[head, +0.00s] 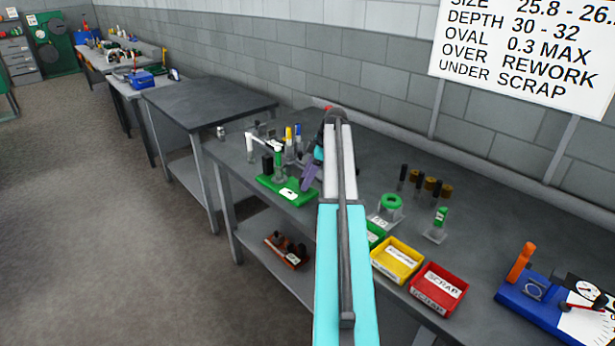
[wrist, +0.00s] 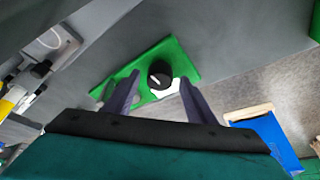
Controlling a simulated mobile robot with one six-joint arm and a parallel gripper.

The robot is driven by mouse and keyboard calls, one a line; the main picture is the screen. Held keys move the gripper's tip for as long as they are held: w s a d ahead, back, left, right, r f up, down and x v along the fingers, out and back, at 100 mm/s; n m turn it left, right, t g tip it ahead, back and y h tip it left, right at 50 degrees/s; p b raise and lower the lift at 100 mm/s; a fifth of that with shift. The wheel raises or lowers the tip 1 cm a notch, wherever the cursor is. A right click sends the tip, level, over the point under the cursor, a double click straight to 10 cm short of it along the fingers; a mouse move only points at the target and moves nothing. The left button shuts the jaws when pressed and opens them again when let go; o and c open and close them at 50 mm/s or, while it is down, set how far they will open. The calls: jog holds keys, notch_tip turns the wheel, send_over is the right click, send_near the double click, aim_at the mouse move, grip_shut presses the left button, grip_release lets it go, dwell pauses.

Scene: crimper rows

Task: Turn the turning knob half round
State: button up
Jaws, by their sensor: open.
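The turning knob (wrist: 161,72) is round and black with a short white line on its top. It stands over a green base plate (wrist: 183,58), which has a white patch beside the knob. In the wrist view my gripper (wrist: 158,80) is open, with one dark purple finger on each side of the knob. I cannot tell whether the fingers touch it. In the head view my gripper (head: 312,175) is beside the green base plate (head: 290,196) on the grey bench. The knob cannot be made out clearly there.
A white-handled tool (head: 263,144) and several upright pieces stand close by the plate. A yellow bin (head: 397,262), a red scrap bin (head: 438,290) and a green ring fixture (head: 390,203) stand to the right. A blue gauge base (head: 540,308) is farther right.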

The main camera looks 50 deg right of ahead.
jog(key=c, duration=0.9)
jog(key=shift+d, duration=0.45)
jog(key=shift+c, duration=0.8)
jog(key=shift+a, duration=0.35)
